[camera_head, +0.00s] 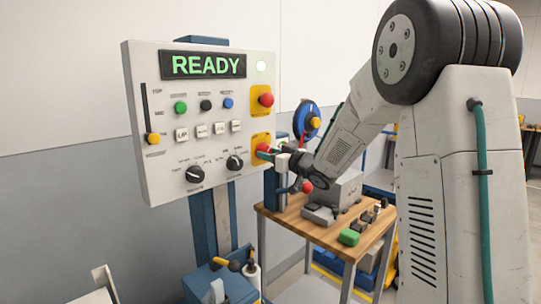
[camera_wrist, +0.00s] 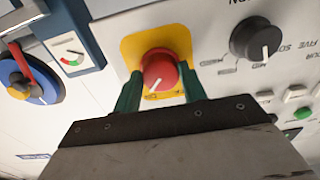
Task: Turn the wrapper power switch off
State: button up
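In the head view my gripper (camera_head: 266,152) is at the panel and partly covers the knob.
A red button (camera_head: 266,99) on another yellow plate is just above. Black dials (camera_head: 195,175), coloured buttons and a slider (camera_head: 152,138) fill the panel. A blue round switch (camera_wrist: 28,82) is beside it. A wooden bench (camera_head: 325,233) with a green block stands below right.

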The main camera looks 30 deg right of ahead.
jog(key=c, duration=0.3)
jog(key=n, duration=1.3)
jog(key=shift+r+n, duration=0.1)
jog(key=shift+n, duration=2.4)
